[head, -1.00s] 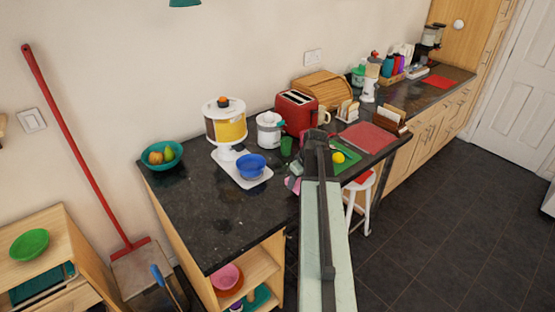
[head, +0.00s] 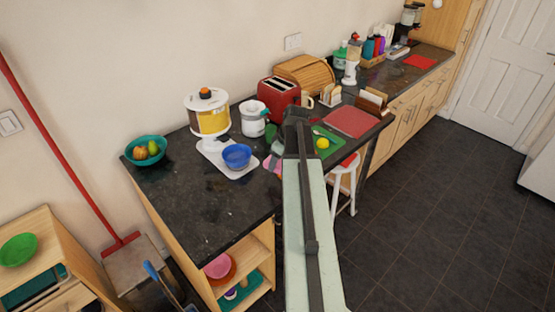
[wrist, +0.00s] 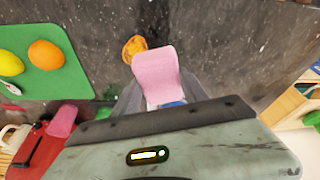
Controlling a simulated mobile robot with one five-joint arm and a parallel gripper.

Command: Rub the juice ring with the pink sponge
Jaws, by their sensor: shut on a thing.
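The pink sponge (wrist: 157,72) is between the jaws of my gripper (wrist: 158,88) in the wrist view, and the jaws are shut on it. Its far end sticks out past the fingers. An orange-brown round stain, seemingly the juice ring (wrist: 133,47), lies on the dark worktop just beyond the sponge's upper left edge. I cannot tell whether the sponge touches the worktop. In the head view my arm hides the gripper and the stain; a pink patch (head: 270,163) shows left of the arm.
In the wrist view, a green board (wrist: 45,80) with a lemon and an orange lies left. In the head view, a white scale with a blue bowl (head: 237,155), a white jug (head: 253,120) and a red toaster (head: 277,97) stand nearby. The worktop's front left is clear.

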